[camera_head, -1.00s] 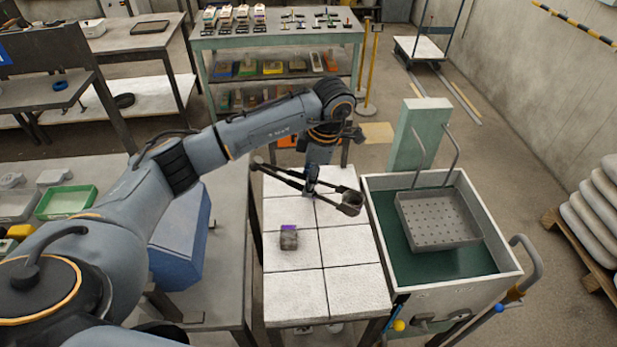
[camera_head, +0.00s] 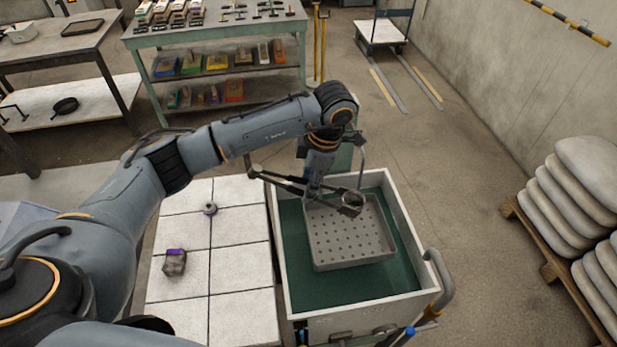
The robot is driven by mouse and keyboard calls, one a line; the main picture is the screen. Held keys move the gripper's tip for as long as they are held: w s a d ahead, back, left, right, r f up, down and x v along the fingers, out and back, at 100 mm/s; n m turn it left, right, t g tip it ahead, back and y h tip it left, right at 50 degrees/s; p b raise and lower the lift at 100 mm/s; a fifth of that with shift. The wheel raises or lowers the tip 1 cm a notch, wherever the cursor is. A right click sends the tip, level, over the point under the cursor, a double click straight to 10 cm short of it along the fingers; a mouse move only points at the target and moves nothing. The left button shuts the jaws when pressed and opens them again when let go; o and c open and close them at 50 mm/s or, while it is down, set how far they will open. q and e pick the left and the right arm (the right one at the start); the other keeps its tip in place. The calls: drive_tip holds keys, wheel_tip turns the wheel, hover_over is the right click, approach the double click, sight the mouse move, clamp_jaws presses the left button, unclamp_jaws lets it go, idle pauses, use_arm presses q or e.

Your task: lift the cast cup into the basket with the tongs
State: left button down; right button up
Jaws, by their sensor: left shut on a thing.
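My left gripper (camera_head: 313,188) is shut on the dark tongs (camera_head: 280,178), which run across it from left to right. At the right end of the tongs, a small grey, round, cup-like piece (camera_head: 352,199) sits between the jaws; it looks like the cast cup, though it is small and partly hidden by them. The tongs' end appears over the upper right part of the perforated grey basket (camera_head: 350,250); the height above it is hard to tell. The basket looks empty and sits in the green-lined tank. My right gripper is not in view.
The pale tank (camera_head: 425,270) has raised walls and a handle at right. A white-tiled table (camera_head: 240,265) stands left of it with a purple-topped block (camera_head: 175,263) and a small round piece (camera_head: 210,209). Stacked sacks (camera_head: 575,205) stand at far right.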

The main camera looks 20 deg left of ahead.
use_arm(q)
drive_tip(key=shift+s+a+r, duration=0.1)
drive_tip(key=shift+s+a, duration=0.1)
drive_tip(key=shift+s, duration=0.05)
drive_tip(key=b+x, duration=0.1)
drive_tip(key=x, duration=0.2)
drive_tip(key=d+b+x, duration=0.1)
drive_tip(key=b+x, duration=0.1)
drive_tip(key=x, duration=0.1)
drive_tip(key=d+b+x, duration=0.1)
drive_tip(key=x, duration=0.2)
drive_tip(key=shift+w+b, duration=0.3)
drive_tip(key=shift+w, duration=0.1)
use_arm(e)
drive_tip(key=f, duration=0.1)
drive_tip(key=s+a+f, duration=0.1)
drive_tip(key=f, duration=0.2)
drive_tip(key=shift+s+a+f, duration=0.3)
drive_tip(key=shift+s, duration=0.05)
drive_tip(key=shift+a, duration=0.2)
use_arm(q)
drive_tip(key=c, duration=0.9)
unclamp_jaws()
drive_tip(key=shift+c, duration=0.2)
drive_tip(key=shift+a, duration=0.1)
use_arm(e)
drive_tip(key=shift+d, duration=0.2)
